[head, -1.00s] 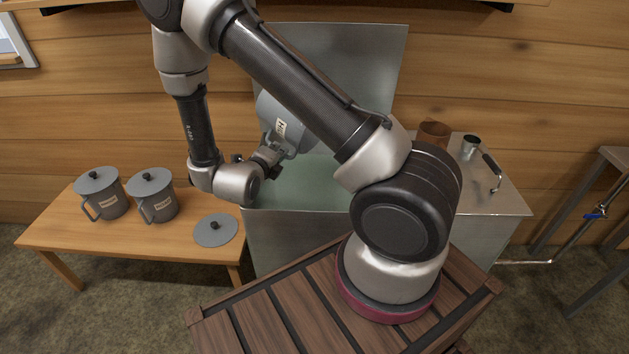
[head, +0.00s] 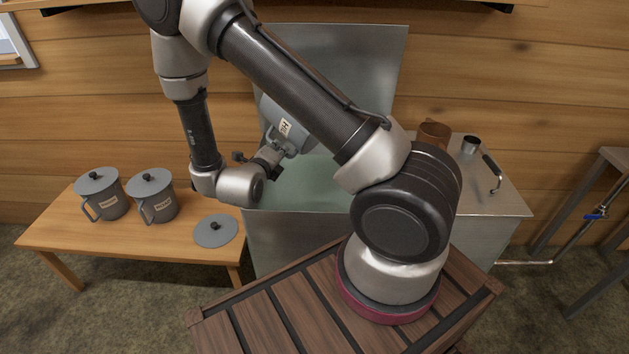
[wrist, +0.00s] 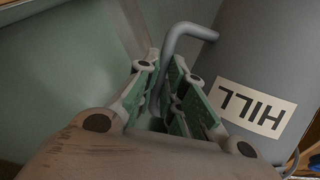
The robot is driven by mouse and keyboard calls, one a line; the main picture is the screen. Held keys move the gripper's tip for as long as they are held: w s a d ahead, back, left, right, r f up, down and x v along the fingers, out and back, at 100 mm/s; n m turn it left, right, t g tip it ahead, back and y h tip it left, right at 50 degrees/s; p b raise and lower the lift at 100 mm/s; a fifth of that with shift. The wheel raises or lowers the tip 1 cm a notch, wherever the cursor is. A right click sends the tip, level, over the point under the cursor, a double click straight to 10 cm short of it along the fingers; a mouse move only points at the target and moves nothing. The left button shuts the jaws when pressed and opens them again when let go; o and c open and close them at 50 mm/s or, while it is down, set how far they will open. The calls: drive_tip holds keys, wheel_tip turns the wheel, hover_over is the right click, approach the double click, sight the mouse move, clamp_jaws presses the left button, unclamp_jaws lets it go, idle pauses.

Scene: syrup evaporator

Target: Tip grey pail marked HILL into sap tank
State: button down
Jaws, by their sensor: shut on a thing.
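The grey pail marked HILL (head: 287,128) is held tilted over the open sap tank (head: 315,184) in the head view, partly hidden behind my arm. Its label shows upside down in the wrist view, on the pail's grey side (wrist: 245,60). My gripper (wrist: 168,95) is shut on the pail's handle (wrist: 178,45). In the head view my gripper (head: 268,157) is at the tank's left side, beside the pail. The pail's mouth and any liquid leaving it are hidden.
Two lidded grey pails (head: 100,192) (head: 152,194) and a loose grey lid (head: 215,230) are on the wooden bench (head: 60,232) at left. A brown cup (head: 432,134) and a metal dipper (head: 470,145) are on the metal top at right. The tank's raised lid (head: 345,60) stands behind.

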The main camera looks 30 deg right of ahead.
drive_tip(key=shift+s+d+r+m+t+b, duration=0.1)
drive_tip(key=shift+s+r+m+t+b, duration=0.1)
drive_tip(key=shift+r+m+t+b, duration=0.5)
idle(0.9)
drive_tip(key=shift+s+d+r+m+t+h+b, duration=0.1)
drive_tip(key=shift+s+r+m+t+h+b, duration=0.15)
drive_tip(key=shift+r+m+b, duration=0.4)
drive_tip(key=shift+s+d+r+m+t+h+b, duration=0.15)
drive_tip(key=shift+s+r+m+h+b, duration=0.15)
drive_tip(key=shift+m+b, duration=0.6)
idle(0.6)
drive_tip(key=shift+b, duration=0.55)
drive_tip(key=shift+w, duration=0.1)
